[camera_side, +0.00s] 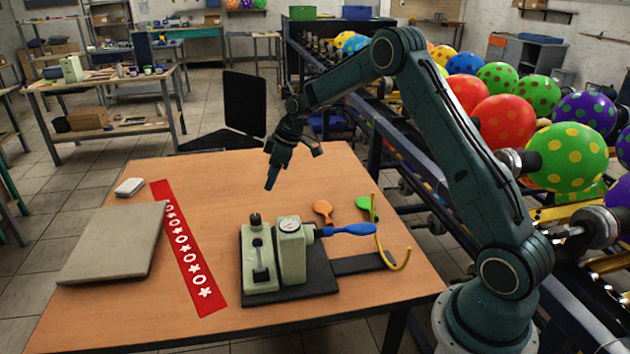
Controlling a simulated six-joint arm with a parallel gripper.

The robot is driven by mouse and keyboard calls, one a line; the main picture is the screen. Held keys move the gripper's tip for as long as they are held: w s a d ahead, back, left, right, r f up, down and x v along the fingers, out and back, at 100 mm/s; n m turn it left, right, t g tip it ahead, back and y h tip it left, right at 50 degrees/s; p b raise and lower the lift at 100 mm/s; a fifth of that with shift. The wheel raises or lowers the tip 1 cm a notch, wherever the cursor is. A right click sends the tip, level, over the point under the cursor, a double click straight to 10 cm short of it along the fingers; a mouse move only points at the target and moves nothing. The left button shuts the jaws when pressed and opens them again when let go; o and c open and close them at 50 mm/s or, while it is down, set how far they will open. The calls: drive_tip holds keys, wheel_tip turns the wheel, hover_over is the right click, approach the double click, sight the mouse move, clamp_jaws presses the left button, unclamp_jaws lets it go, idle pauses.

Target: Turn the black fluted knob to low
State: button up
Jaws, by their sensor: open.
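A small green-grey device (292,262) stands on a black base plate on the wooden table. A small black knob (255,219) sits on top of its left block; its fluting and any low mark are too small to make out. A round white dial (289,224) sits on the right block. My gripper (292,168) is open and empty, above the table behind the device. Its fingers are spread and clear of the knob, with one blue-tipped finger pointing down.
A blue handle (347,229) and a yellow curved hook (400,262) project at the device's right. Orange (322,210) and green (364,204) deflated balloons lie behind. A red patterned strip (187,245), grey slab (115,243) and small white box (129,187) lie left.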

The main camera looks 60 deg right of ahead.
sight(256, 216)
drive_tip(key=shift+w+f, duration=0.1)
drive_tip(key=shift+f, duration=0.15)
drive_tip(key=x, duration=1.3)
drive_tip(key=shift+w+a+f, duration=0.1)
drive_tip(key=shift+w+f, duration=0.05)
drive_tip(key=c, duration=1)
